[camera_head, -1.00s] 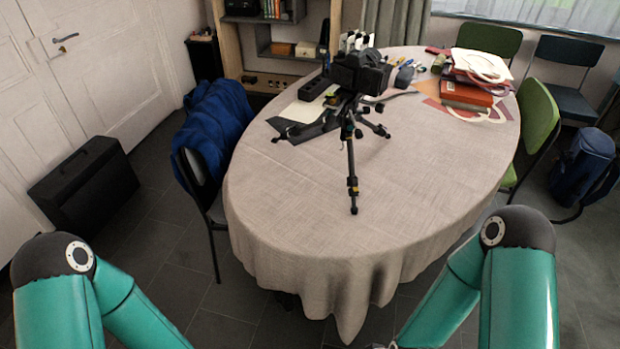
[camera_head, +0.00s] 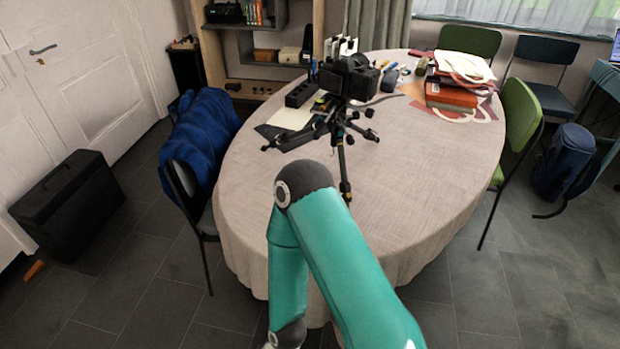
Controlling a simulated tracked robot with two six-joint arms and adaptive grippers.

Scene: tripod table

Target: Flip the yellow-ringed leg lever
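A small black tripod with a black camera (camera_head: 346,76) on top stands upright on the oval table (camera_head: 430,165). Its front leg (camera_head: 341,160) points toward me and has a small yellow ring (camera_head: 345,187) low down. The leg's foot is at or behind the edge of my arm, and the lever itself is too small to make out. One teal arm of mine, seemingly the right, rises in the middle with its elbow just in front of that leg. Its forearm runs down out of the picture. Neither gripper is in view.
Red books (camera_head: 451,95) and papers lie at the table's back right. A black box (camera_head: 301,94) and dark sheet lie left of the tripod. A chair with a blue jacket (camera_head: 203,130) stands left, a green chair (camera_head: 519,115) right. The table's right front is clear.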

